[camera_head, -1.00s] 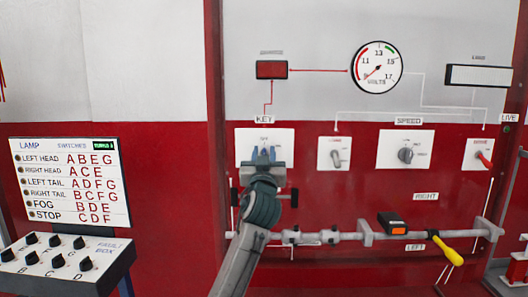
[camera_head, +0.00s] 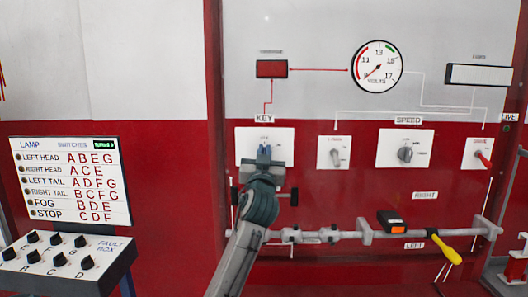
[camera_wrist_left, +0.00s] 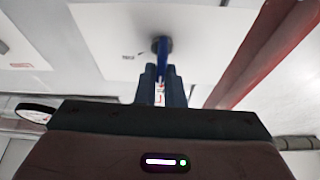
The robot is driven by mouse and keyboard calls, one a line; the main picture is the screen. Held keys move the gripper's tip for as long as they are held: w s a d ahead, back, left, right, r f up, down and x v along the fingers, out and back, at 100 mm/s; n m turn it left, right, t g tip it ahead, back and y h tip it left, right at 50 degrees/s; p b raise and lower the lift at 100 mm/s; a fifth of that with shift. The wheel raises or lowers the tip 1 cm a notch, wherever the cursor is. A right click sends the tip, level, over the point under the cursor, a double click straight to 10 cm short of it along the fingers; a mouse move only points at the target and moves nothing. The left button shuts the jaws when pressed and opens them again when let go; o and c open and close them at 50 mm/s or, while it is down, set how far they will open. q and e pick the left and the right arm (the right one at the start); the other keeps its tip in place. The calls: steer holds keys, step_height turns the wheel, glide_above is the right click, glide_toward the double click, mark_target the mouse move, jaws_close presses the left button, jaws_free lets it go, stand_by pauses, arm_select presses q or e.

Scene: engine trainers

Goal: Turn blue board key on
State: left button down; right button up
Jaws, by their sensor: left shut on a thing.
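The key plate (camera_head: 281,139) is a white panel under the KEY label on the red board. My left gripper (camera_head: 264,156) is in front of this plate and covers most of the key. In the left wrist view the blue key (camera_wrist_left: 161,60) sticks out from a dark round lock on the white plate (camera_wrist_left: 110,38). My left gripper's fingers (camera_wrist_left: 162,90) are close together around the key's near end. The key's exact angle is hard to tell. My right gripper is in neither view.
A lamp chart (camera_head: 70,180) and a fault box (camera_head: 68,262) stand at the left. A grey rail with a yellow-handled screwdriver (camera_head: 446,250) runs below the board's knobs. A voltmeter (camera_head: 376,66) is above.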

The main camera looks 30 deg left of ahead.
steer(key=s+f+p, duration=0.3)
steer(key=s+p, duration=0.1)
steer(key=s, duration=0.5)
arm_select(q)
steer(key=m+h+p, duration=0.2)
steer(key=m+p, duration=0.2)
steer(key=m+h+p, duration=0.2)
steer(key=m+p, duration=0.2)
steer(key=m, duration=0.1)
steer(key=m+h+p, duration=0.2)
steer(key=m+p, duration=0.2)
steer(key=m, duration=0.1)
steer(key=shift+w+d+h+p, duration=0.2)
steer(key=shift+d+h+p, duration=0.1)
steer(key=shift+d+p, duration=0.1)
steer(key=shift+f+m+p, duration=0.25)
steer(key=shift+m+p, duration=0.45)
steer(key=shift+p, duration=0.1)
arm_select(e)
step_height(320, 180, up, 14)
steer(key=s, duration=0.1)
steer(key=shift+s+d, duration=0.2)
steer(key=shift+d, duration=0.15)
arm_select(q)
steer(key=c, duration=1.5)
jaws_free()
steer(key=shift+c, duration=0.2)
